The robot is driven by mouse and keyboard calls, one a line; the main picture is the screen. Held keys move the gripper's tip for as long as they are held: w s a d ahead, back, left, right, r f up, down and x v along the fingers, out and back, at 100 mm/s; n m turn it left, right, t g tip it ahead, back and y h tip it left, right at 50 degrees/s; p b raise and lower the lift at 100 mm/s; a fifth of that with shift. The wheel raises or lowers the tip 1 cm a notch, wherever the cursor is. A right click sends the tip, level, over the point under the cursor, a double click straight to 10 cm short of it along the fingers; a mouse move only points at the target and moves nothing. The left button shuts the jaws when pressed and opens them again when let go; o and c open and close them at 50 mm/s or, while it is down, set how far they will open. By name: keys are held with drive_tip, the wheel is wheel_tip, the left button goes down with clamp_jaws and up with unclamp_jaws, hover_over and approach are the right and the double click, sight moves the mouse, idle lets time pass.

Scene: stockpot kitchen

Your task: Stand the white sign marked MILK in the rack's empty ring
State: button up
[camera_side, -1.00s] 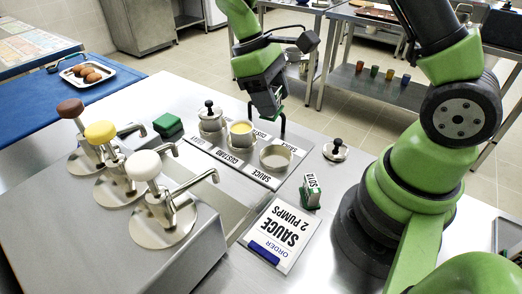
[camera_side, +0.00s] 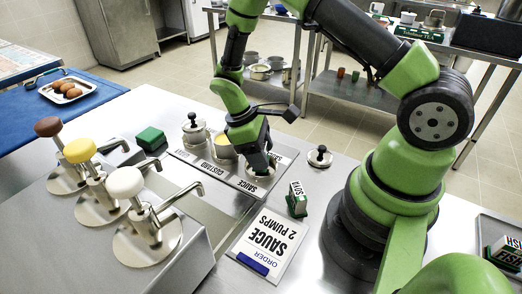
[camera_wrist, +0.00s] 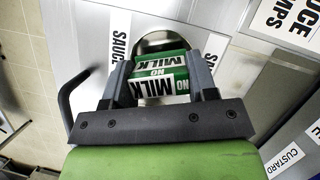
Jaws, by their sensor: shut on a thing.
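My gripper (camera_side: 258,162) is over the near end of the rack (camera_side: 192,156), at its nearest ring (camera_side: 266,187). In the wrist view my gripper (camera_wrist: 160,82) is shut on a green block with white faces reading NO MILK (camera_wrist: 158,86), one finger on each side. The rim of a round metal ring (camera_wrist: 160,38) shows just beyond this sign. The gripper mostly hides the ring in the side view, so I cannot tell whether the sign's foot is inside it. The rack's other two rings hold a lidded pot (camera_side: 194,132) and a yellow-filled pot (camera_side: 222,147).
A SOYA sign (camera_side: 297,197) and a loose lid (camera_side: 320,156) stand right of the rack. An order card (camera_side: 268,240) lies in front. Three pump dispensers (camera_side: 128,186) stand left. A green block (camera_side: 150,138) sits behind them. A FISH sign (camera_side: 506,252) is at far right.

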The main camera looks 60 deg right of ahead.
drive_tip(key=shift+f, duration=0.1)
drive_tip(key=shift+f, duration=0.5)
drive_tip(key=o, duration=0.9)
drive_tip(key=shift+r, duration=0.1)
